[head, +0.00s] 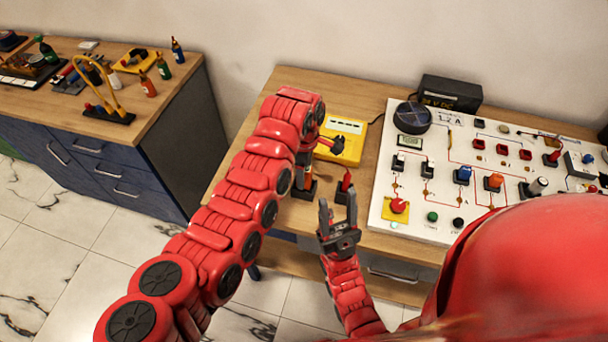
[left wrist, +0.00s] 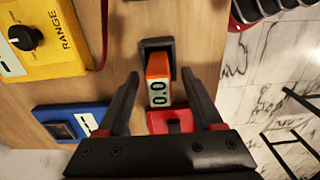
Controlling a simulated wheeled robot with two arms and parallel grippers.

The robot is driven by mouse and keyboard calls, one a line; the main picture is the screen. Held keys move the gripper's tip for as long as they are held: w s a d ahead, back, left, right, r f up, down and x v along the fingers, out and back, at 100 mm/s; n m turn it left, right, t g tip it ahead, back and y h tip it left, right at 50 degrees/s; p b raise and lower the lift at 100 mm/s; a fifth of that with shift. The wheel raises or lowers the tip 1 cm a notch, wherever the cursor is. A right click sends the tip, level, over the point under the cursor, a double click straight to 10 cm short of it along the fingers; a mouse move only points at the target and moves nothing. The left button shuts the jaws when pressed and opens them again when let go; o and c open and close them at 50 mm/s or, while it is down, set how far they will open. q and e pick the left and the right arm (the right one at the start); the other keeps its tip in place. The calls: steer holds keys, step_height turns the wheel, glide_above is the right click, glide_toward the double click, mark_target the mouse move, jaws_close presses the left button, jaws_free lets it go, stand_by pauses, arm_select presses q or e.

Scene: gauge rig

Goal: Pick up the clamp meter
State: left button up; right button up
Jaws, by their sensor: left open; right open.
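The clamp meter, orange with a "0.0" display (left wrist: 158,80) and a red end (left wrist: 172,121), sits in a black holder in the left wrist view. In the head view a red piece (head: 346,180) in a dark holder appears to be it. My left gripper (left wrist: 160,74) is open, with one finger on each side of the meter and not closed on it; in the head view the left gripper (head: 305,183) is partly hidden by its own arm. My right gripper (head: 338,208) is open and empty, just in front of the red piece.
A yellow meter with a RANGE knob (head: 343,127) stands behind. A blue device (left wrist: 68,122) lies beside the left gripper. A white panel with switches (head: 440,200) fills the right of the wooden table. A black power box (head: 450,92) stands behind it. Another bench (head: 150,110) is at left.

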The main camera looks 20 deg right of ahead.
arm_select(q)
steer(key=shift+f+p, duration=0.45)
steer(key=shift+f, duration=1.1)
jaws_close()
